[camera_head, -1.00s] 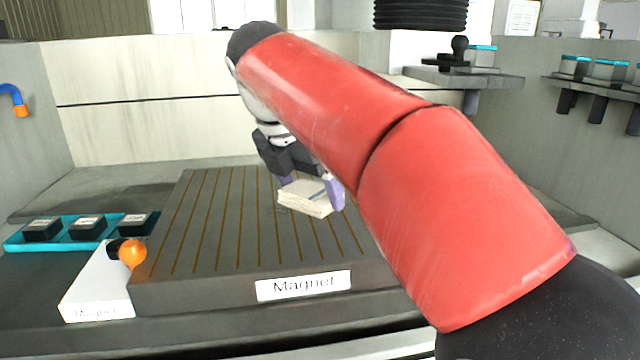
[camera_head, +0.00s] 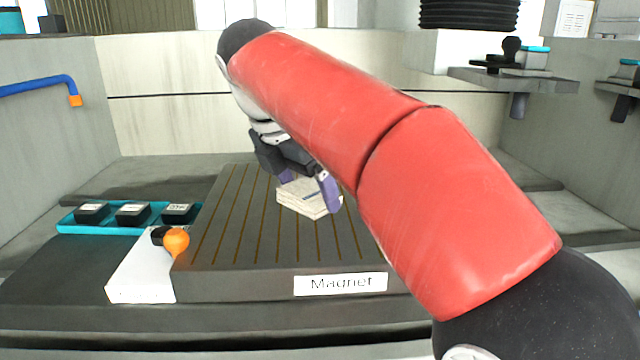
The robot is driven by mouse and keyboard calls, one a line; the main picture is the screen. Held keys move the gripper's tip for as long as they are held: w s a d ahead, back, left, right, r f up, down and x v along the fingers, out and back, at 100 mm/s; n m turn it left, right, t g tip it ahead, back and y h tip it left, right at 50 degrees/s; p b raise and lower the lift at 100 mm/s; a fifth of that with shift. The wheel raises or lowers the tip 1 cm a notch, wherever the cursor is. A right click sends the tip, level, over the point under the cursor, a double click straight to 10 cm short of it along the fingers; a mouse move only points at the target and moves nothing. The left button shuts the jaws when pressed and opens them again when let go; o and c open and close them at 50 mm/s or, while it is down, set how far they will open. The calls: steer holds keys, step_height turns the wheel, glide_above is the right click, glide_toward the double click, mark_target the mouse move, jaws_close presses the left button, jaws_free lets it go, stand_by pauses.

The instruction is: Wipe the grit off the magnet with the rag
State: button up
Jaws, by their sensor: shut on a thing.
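The magnet (camera_head: 235,255) is a broad dark block with brown stripes along its top and a white "Magnet" label on its front face. The rag (camera_head: 309,199) is a folded, cream-white pad at the top face of the magnet. My gripper (camera_head: 305,187), with purple fingertips, is shut on the rag from above. I cannot tell whether the rag touches the magnet. My red arm hides the magnet's right part. No grit can be made out on the visible stripes.
A white block with an orange-knobbed lever (camera_head: 175,242) stands against the magnet's left side. A teal tray (camera_head: 100,228) with several dark blocks lies further left. A blue pipe (camera_head: 40,86) juts from the left wall. Shelves (camera_head: 515,80) hang at the right.

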mark_target(282, 199)
steer(key=shift+a+f, duration=0.2)
steer(key=shift+a, duration=3.5)
steer(key=shift+r, duration=0.15)
steer(key=shift+r, duration=1.45)
steer(key=shift+s+d, duration=0.1)
steer(key=shift+s, duration=0.05)
